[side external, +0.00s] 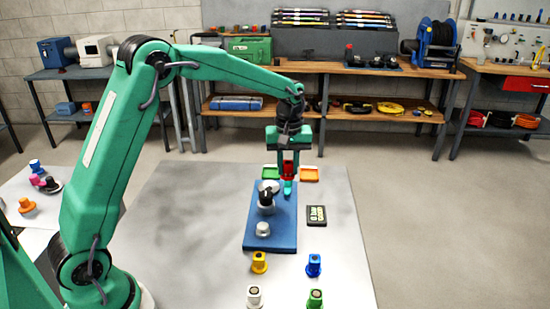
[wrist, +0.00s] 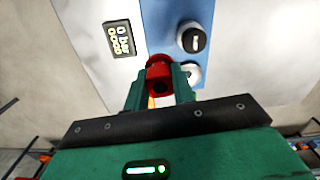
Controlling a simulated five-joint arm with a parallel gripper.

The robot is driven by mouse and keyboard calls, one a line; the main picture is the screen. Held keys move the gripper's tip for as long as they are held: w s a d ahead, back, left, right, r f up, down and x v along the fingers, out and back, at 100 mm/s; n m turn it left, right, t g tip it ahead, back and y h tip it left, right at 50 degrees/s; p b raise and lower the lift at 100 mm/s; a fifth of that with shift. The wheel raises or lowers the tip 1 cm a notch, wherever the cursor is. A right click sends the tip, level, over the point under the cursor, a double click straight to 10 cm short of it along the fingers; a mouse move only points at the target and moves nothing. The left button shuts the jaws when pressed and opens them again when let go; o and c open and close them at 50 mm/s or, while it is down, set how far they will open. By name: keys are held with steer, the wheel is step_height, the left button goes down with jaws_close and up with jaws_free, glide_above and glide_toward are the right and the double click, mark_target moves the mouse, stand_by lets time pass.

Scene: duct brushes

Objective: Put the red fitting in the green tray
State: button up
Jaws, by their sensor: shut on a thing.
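My gripper (side external: 288,174) is shut on the red fitting (side external: 289,167). The wrist view shows the red fitting (wrist: 158,70) between the two green fingers of my gripper (wrist: 159,86). In the side view the fitting is over the far end of the blue board (side external: 284,238). Part of the tray is hidden.
The blue board carries a black knob (side external: 266,197) and a pale dome (side external: 262,229). A dark display (side external: 316,215) lies right of the board. Yellow (side external: 259,262), blue (side external: 313,264), white (side external: 254,296) and green (side external: 315,299) fittings stand in front.

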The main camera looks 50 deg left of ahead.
steer(key=w+a+n, duration=0.2)
steer(key=w+n, duration=0.1)
steer(key=w+a+f+n, duration=0.1)
steer(key=w+a+n, duration=0.1)
steer(key=a+n, duration=0.1)
steer(key=shift+w+f, duration=0.15)
steer(key=shift+w, duration=0.25)
steer(key=shift+w+a+f+n, duration=0.2)
steer(key=shift+w+a+n, duration=0.4)
steer(key=shift+n, duration=0.2)
steer(key=shift+a, duration=0.1)
glide_above(271, 175)
step_height(271, 175, down, 7)
steer(key=shift+f, duration=2)
steer(key=shift+f, duration=0.1)
steer(key=o, duration=0.7)
